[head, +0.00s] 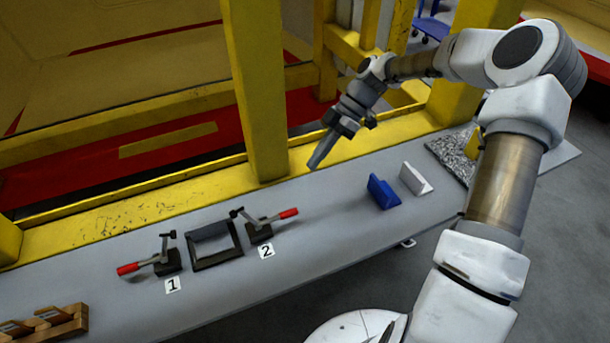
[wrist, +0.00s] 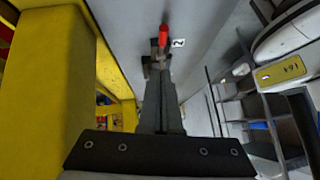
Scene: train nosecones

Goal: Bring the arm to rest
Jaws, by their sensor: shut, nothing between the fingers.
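My arm reaches from the right over the grey bench (head: 340,235) in the head view. My gripper (head: 314,165) is shut and empty, above the back part of the bench near the yellow post. In the wrist view the closed fingers (wrist: 162,100) point along the bench toward the clamp with the red handle (wrist: 163,35). No object is between the fingers.
A yellow post (head: 258,90) stands just left of my gripper. Clamps 1 (head: 165,262) and 2 (head: 262,228) flank a dark frame (head: 215,245). A blue block (head: 383,191) and a white block (head: 415,179) stand right. Wooden pieces (head: 45,322) sit lower left.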

